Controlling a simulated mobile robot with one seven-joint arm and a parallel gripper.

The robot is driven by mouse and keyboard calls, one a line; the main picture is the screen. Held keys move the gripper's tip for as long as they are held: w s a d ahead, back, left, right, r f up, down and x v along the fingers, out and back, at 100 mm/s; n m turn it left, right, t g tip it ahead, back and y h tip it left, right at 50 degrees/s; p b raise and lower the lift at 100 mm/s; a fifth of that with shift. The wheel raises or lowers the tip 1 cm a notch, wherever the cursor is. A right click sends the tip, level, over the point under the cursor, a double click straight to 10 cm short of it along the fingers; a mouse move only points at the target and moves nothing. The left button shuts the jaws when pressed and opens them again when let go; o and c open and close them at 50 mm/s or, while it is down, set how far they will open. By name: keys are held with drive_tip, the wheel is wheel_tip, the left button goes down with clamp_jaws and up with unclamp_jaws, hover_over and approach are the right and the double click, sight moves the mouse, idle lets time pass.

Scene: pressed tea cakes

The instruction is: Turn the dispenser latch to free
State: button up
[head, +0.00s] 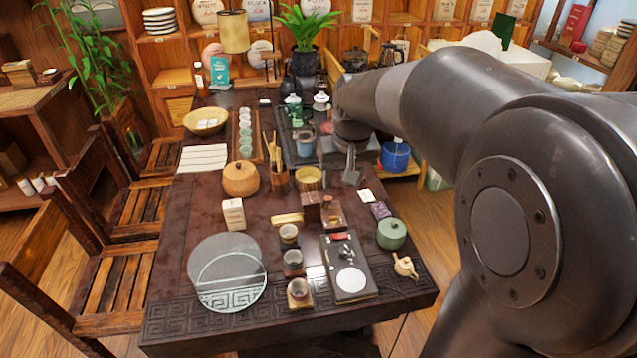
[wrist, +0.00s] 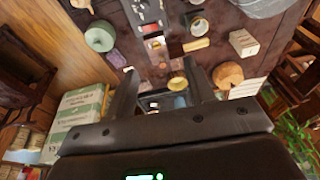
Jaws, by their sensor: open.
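My gripper (head: 351,174) hangs above the far right part of the dark table. In the wrist view my gripper (wrist: 159,68) has its two fingers apart with nothing held between them. A wooden box-like device (head: 333,214) with a small orange-brown part stands on the table, nearer the camera than the gripper and apart from it. It also shows in the wrist view (wrist: 155,46), beyond the fingertips. It may be the dispenser; I cannot make out a latch or its position. A dark tray (head: 372,291) with a white disc and a red piece lies just in front of it.
The table (head: 205,275) is crowded. A green lidded pot (head: 391,233) and a small teapot (head: 405,266) stand at its right edge. A round wooden jar (head: 240,179), a yellow bowl (head: 308,179) and several cups stand left of the device. Chairs line the left side.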

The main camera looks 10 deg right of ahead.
drive_tip(key=w+d+f+g, duration=0.1)
drive_tip(key=w+f, duration=0.7)
drive_tip(key=w, duration=0.1)
drive_tip(key=g, duration=0.2)
approach(333, 217)
wheel_tip(333, 217, down, 8)
drive_tip(key=shift+s+f, duration=0.1)
drive_tip(key=shift+f, duration=0.15)
drive_tip(key=c, duration=1)
